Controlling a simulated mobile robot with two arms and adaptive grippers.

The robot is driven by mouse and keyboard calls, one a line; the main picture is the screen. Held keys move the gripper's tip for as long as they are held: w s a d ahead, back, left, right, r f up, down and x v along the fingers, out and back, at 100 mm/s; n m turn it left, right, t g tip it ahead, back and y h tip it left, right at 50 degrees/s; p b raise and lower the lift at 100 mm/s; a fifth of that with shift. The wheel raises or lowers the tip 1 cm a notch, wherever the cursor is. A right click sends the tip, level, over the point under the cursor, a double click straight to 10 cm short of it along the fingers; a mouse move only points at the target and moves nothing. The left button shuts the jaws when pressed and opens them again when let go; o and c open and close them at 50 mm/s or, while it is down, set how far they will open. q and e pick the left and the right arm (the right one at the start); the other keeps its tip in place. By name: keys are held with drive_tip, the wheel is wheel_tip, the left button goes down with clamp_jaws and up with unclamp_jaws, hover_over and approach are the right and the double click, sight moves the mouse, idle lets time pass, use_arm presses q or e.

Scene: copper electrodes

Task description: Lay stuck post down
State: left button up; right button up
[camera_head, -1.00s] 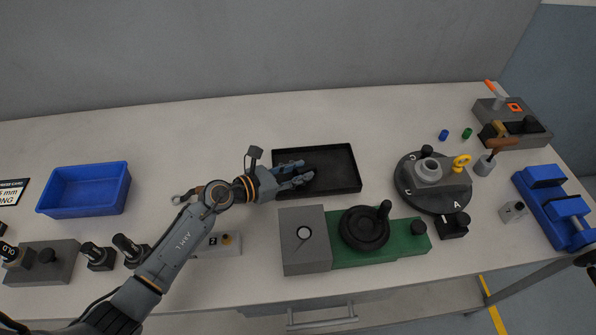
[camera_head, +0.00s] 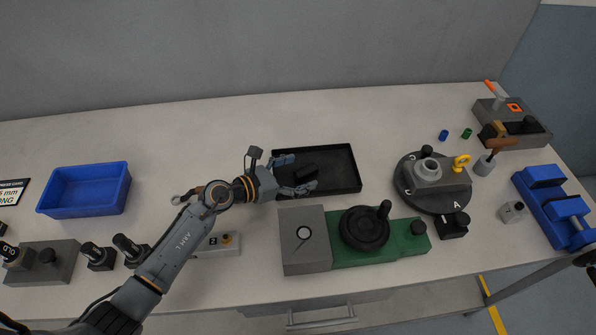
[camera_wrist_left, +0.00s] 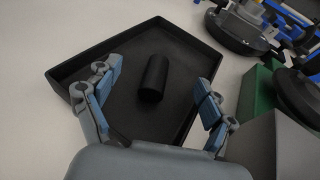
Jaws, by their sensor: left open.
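A short black cylinder, which looks like the post (camera_head: 306,172), lies on its side in the black tray (camera_head: 342,186). In the left wrist view the post (camera_wrist_left: 153,78) lies on the floor of the tray (camera_wrist_left: 190,52), between and beyond my spread fingers. My left gripper (camera_head: 294,174) is open over the tray's left part, with one finger on each side of the post's near end. It also shows in the left wrist view (camera_wrist_left: 155,95), clear of the post on both sides.
A green and grey fixture with a black handwheel (camera_head: 365,228) stands just in front of the tray. A round dark turntable (camera_head: 410,195) stands to the right. A blue bin (camera_head: 85,190) is at the left. The table behind the tray is clear.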

use_arm(q)
drive_tip(key=shift+r+p, duration=3.3)
drive_tip(key=shift+r, duration=0.25)
drive_tip(key=shift+s+f, duration=0.1)
drive_tip(key=shift+f, duration=0.05)
